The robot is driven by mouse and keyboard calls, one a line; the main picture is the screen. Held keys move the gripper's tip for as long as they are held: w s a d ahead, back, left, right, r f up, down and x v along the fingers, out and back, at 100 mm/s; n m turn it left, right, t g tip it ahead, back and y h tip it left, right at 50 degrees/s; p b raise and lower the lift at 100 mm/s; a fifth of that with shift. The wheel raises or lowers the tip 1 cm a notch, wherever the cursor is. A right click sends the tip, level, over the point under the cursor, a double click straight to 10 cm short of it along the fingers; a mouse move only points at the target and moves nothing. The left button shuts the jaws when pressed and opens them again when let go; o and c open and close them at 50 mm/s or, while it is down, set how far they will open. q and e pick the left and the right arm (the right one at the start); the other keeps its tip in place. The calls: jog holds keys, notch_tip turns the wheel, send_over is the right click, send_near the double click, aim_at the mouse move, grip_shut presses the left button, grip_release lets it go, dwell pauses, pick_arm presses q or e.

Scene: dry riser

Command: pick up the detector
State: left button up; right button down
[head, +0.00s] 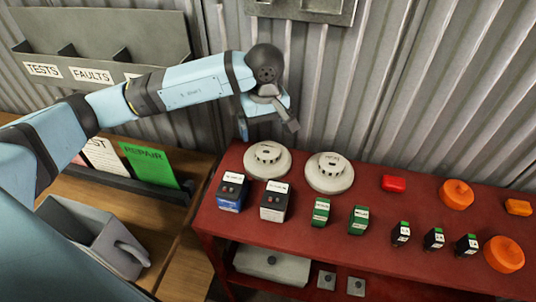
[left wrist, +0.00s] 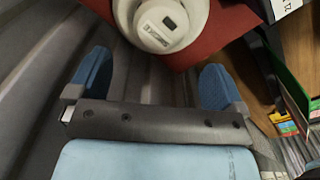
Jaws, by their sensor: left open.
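Two round white detectors stand on the red bench top (head: 375,215). The left detector (head: 267,160) is near the bench's back left corner, and the right detector (head: 329,172) is beside it. My left gripper (head: 268,126) is open and empty, above and behind the left detector, near the corrugated wall. In the left wrist view one white detector (left wrist: 165,24) shows at the top, beyond the open blue fingers (left wrist: 154,68) and apart from them. My right gripper is not in view.
Two battery-like boxes (head: 274,201) stand in front of the detectors. Several green, black, red and orange items are to the right. A grey wall rack (head: 110,40), a green card (head: 149,165) and a grey bin (head: 95,240) are at left.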

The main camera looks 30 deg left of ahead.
aim_at(266, 147)
pick_arm(q)
jog(key=shift+f, duration=0.6)
jog(key=shift+s+d+f+p, duration=0.15)
jog(key=shift+f+p, duration=0.2)
jog(key=shift+f, duration=0.85)
jog(key=shift+s+d+f+p, duration=0.15)
jog(key=shift+f+p, duration=0.15)
jog(key=shift+f, duration=0.85)
jog(key=shift+w, duration=0.1)
jog(key=c, duration=1.1)
jog(key=shift+o, duration=0.2)
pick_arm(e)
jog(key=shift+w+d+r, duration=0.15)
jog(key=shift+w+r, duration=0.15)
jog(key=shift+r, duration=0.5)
pick_arm(q)
jog(key=shift+r, duration=0.1)
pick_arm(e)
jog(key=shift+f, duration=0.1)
